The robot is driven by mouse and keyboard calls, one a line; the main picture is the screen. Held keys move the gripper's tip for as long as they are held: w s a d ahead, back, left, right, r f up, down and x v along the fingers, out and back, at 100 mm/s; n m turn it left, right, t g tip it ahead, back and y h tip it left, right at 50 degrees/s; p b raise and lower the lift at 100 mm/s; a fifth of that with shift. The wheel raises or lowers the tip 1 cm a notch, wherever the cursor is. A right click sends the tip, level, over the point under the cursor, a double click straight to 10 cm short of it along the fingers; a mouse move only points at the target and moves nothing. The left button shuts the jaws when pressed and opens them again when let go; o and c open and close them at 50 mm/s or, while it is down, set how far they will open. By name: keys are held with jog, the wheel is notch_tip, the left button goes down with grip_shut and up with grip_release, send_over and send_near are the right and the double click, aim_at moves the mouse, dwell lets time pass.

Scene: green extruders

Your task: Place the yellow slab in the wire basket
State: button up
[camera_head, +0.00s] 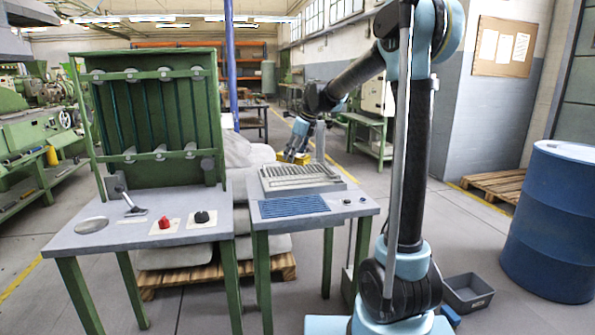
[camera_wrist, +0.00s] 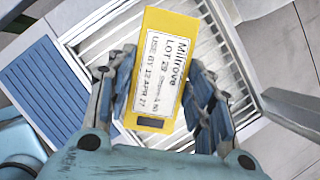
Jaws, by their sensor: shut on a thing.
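The yellow slab (camera_wrist: 160,70), with a white printed label, is between the fingers of my gripper (camera_wrist: 165,98) in the wrist view. My gripper is shut on its sides. In the head view the slab (camera_head: 293,157) shows small under my gripper (camera_head: 297,146), which is partly hidden by its own links. The wire basket (camera_head: 300,178), a pale frame with rows of thin wires, sits on the right-hand grey table. In the wrist view its wires (camera_wrist: 218,62) show behind and around the slab, which covers part of it. The height of the slab above the wires is hard to tell.
A blue ribbed mat (camera_head: 293,206) lies in front of the basket. A grey upright post (camera_head: 320,142) stands by the basket's back right. A green machine frame (camera_head: 155,120) stands on the left table, a blue drum (camera_head: 553,220) at right.

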jog(key=shift+f, duration=2.8)
jog(key=o, duration=1.3)
jog(key=shift+c, duration=0.2)
jog(key=shift+r, duration=0.1)
